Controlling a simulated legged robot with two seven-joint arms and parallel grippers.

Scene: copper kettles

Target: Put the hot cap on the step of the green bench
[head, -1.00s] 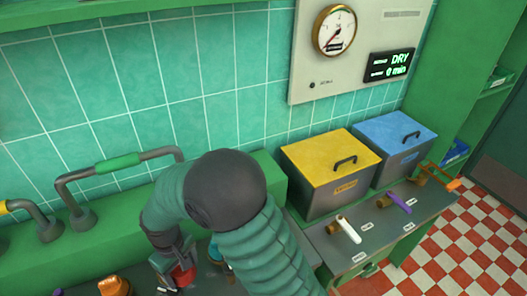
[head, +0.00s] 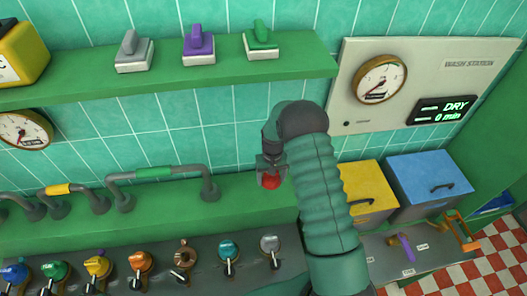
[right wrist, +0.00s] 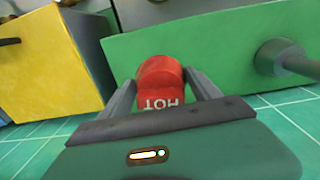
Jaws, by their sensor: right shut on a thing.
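The hot cap (head: 270,182) is small and red. In the right wrist view the cap (right wrist: 161,80) shows the word HOT upside down. My right gripper (head: 271,170) is shut on it, one finger on each side. In the head view the cap appears in front of the green step (head: 236,203) that runs along the wall behind the bench top. A green block with a pipe end (right wrist: 200,50) lies beyond the cap in the wrist view. I cannot tell whether the cap touches the step. My left gripper is not in view.
Grey pipes (head: 122,198) with coloured sleeves stand on the step, left of the cap. Several valves (head: 140,262) line the dark bench top. A yellow bin (head: 372,185) and blue bin (head: 430,175) stand right of my arm. A shelf (head: 90,88) with coloured-handled blocks is above.

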